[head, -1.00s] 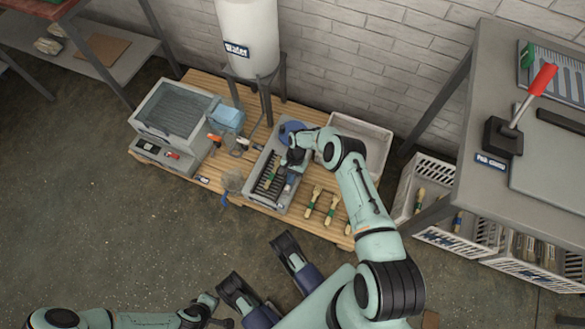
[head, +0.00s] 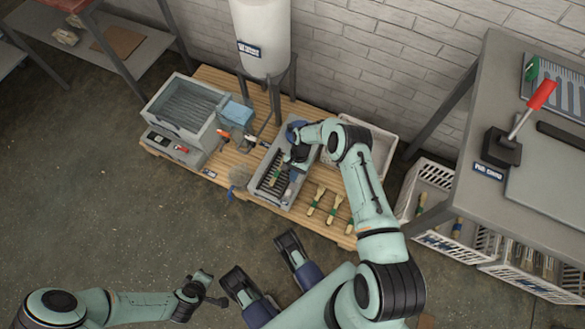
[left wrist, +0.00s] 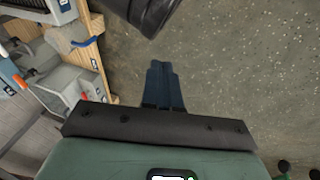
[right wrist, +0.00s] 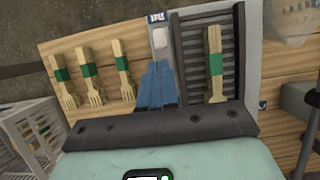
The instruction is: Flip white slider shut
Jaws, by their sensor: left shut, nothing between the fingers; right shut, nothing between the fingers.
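A grey tray (head: 255,180) stands on the wooden pallet, with a dark slatted rack holding a wooden fork with a green band. In the right wrist view a small pale slider-like piece (right wrist: 160,39) sits in a grey strip beside the rack (right wrist: 230,55), near a blue label. I cannot tell its position in its travel. My right gripper (right wrist: 157,68) is shut and empty, its blue fingertips just short of that piece in the picture; contact is unclear. In the head view the right gripper (head: 292,165) is over the tray. My left gripper (left wrist: 162,68) is shut and empty above the floor.
Several wooden forks (head: 316,198) lie on the pallet right of the tray. A grey machine (head: 185,115), a water tank (head: 262,40) and a white bin (head: 380,150) stand around it. A metal table (head: 540,120) is at right. The floor in front is clear.

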